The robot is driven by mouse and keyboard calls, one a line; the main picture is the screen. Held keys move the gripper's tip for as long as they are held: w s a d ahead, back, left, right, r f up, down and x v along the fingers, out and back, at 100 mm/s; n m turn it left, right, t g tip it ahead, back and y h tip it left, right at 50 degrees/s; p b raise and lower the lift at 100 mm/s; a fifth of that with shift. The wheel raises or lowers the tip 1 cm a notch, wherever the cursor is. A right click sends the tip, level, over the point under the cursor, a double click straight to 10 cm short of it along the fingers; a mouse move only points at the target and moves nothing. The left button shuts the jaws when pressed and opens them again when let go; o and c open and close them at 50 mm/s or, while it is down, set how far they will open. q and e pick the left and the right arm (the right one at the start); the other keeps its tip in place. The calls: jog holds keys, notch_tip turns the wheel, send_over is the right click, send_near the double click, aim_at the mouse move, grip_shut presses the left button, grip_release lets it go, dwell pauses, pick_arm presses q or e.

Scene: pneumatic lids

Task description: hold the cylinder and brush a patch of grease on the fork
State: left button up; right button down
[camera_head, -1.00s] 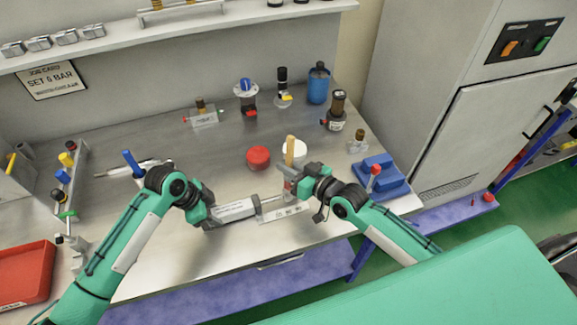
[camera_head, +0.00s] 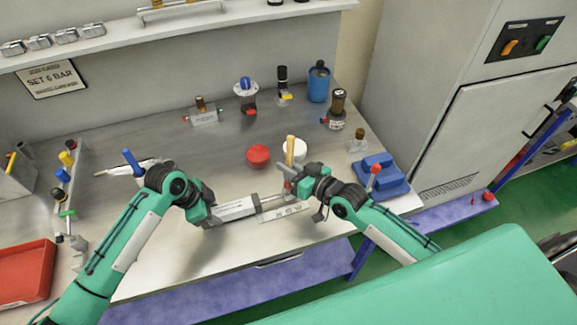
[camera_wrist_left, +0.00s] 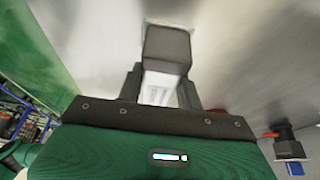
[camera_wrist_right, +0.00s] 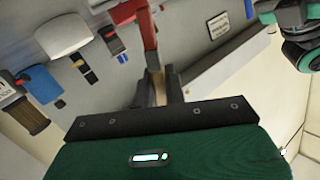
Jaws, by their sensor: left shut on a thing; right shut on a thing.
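The cylinder (camera_head: 236,209) is a grey body with a thin rod (camera_head: 272,199) pointing right, lying low over the front of the bench. My left gripper (camera_head: 210,211) is shut on its left end; the left wrist view shows the dark end block (camera_wrist_left: 168,47) in front of the fingers. My right gripper (camera_head: 291,180) is shut on the brush, whose wooden handle (camera_head: 290,149) stands up above the fingers. A red part (camera_wrist_right: 142,30) shows past the right fingers. The fork at the rod's end is largely hidden by the right gripper; I cannot tell whether the brush touches it or whether grease is there.
A labelled plate (camera_head: 287,214) lies below the rod. A blue block (camera_head: 381,177) is at right, a red tray (camera_head: 25,272) at far left. Several fittings and bottles stand at the back.

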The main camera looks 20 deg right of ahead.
jog(key=shift+f, duration=0.45)
dwell(0.6)
jog(key=shift+s, duration=0.15)
jog(key=shift+s, duration=0.35)
jog(key=shift+w, duration=0.15)
jog(key=shift+w, duration=0.45)
jog(key=shift+w, duration=0.15)
jog(key=shift+w, duration=0.3)
jog(key=shift+s, duration=0.15)
